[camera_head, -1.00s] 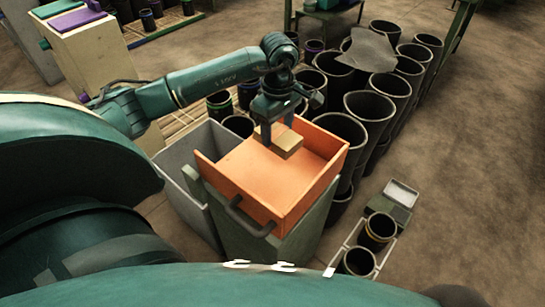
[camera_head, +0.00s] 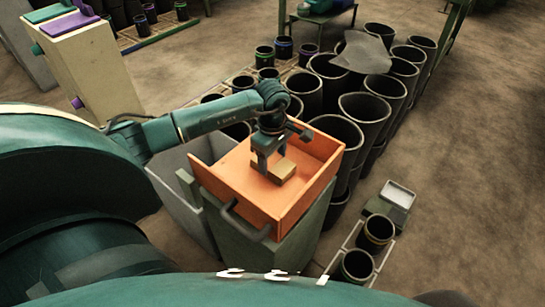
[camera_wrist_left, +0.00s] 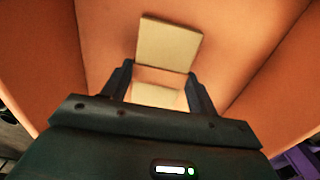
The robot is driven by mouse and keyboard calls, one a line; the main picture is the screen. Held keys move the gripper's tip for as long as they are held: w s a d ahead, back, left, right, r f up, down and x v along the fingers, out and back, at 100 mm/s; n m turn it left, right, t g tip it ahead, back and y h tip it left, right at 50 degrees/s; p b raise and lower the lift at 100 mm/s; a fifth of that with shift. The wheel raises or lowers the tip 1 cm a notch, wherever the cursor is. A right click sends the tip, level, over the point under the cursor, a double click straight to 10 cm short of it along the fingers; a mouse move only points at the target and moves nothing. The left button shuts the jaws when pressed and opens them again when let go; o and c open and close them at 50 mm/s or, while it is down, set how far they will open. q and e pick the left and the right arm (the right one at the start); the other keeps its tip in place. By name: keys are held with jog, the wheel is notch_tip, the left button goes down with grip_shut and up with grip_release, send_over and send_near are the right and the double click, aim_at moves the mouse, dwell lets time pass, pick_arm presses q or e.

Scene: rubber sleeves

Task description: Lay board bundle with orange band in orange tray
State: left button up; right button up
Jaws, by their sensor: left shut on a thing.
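The board bundle (camera_head: 286,171) is a small tan block inside the walls of the orange tray (camera_head: 232,172). My left gripper (camera_head: 267,167) points down into the tray and is shut on the bundle. In the left wrist view the bundle (camera_wrist_left: 168,45) shows between and beyond the two fingers (camera_wrist_left: 160,88), with an orange strip across it at the fingers. The tray floor (camera_wrist_left: 110,30) lies behind it. I cannot tell whether the bundle touches the floor. The tray looks otherwise empty. My right gripper is not in view.
The tray sits on a grey-green stand (camera_head: 235,240) with a dark handle (camera_head: 243,222) in front. A grey bin (camera_head: 170,178) is close on its left. Several black rubber sleeves (camera_head: 363,117) crowd its back right. Small crates with sleeves (camera_head: 357,265) stand at right.

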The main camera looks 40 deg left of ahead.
aim_at(272, 161)
pick_arm(q)
jog(key=shift+f, duration=0.15)
jog(key=o, duration=1)
jog(key=shift+r, duration=0.4)
notch_tip(272, 161, up, 12)
jog(key=shift+f+p, duration=0.25)
jog(key=shift+p, duration=0.3)
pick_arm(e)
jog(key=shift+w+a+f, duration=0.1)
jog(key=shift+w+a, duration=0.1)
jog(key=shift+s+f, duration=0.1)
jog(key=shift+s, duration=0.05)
